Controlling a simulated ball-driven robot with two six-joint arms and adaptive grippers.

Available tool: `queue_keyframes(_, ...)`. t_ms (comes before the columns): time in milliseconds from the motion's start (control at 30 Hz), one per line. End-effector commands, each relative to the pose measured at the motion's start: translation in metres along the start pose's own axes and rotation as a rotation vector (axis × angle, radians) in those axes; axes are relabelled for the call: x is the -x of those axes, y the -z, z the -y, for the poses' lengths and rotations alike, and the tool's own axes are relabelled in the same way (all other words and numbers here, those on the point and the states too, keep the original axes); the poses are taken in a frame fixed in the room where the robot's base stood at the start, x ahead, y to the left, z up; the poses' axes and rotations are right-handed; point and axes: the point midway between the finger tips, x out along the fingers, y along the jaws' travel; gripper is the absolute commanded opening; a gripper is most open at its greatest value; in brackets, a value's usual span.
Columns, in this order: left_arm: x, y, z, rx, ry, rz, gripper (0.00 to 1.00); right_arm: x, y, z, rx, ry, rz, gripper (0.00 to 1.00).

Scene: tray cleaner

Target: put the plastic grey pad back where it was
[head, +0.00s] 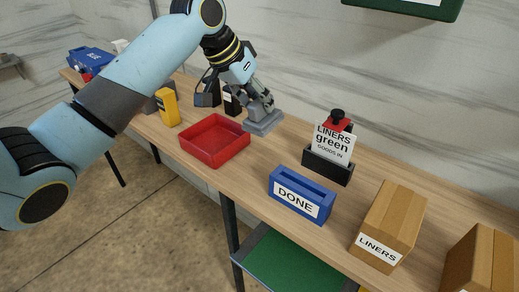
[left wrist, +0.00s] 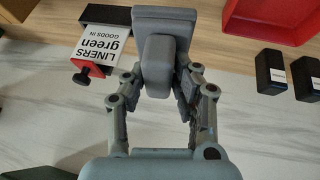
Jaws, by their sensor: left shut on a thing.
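The grey pad (head: 264,123) is a flat block with a raised grip. My left gripper (head: 260,102) is shut on that grip and holds the pad at the back of the bench, just right of the red tray. I cannot tell whether the pad touches the bench top. In the left wrist view the pad (left wrist: 162,18) sits between the fingers of my left gripper (left wrist: 160,75), flat part pointing away. My right gripper is out of view.
The empty red tray (head: 215,140) stands left of the pad. A yellow item (head: 167,107) and black holders (head: 231,101) stand further left. To the right are a black card stand (head: 327,166), a blue DONE box (head: 300,194) and a LINERS carton (head: 391,225).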

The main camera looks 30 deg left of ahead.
Motion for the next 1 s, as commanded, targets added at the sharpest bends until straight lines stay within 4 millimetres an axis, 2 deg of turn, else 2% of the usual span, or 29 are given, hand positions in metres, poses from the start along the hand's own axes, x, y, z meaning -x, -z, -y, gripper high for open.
queue_keyframes(33, -0.007, -0.015, -0.001, -0.006, 0.014, 0.023, 0.01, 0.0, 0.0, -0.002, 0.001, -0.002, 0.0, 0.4)
queue_keyframes(100, -0.014, -0.03, -0.001, -0.015, 0.037, 0.052, 0.01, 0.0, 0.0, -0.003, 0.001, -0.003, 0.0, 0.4)
queue_keyframes(267, -0.027, -0.045, 0.002, -0.025, 0.076, 0.1, 0.01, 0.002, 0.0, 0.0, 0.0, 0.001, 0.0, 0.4)
queue_keyframes(367, -0.044, -0.056, 0.006, -0.025, 0.08, 0.108, 0.01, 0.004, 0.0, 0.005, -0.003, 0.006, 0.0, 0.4)
queue_keyframes(500, -0.065, -0.067, 0.01, -0.025, 0.081, 0.106, 0.01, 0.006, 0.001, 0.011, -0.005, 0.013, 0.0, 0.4)
queue_keyframes(800, -0.098, -0.084, 0.017, -0.025, 0.081, 0.104, 0.01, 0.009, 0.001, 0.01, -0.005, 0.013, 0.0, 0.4)
queue_keyframes(1000, -0.105, -0.088, 0.019, -0.027, 0.081, 0.101, 0.01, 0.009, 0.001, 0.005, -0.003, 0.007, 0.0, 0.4)
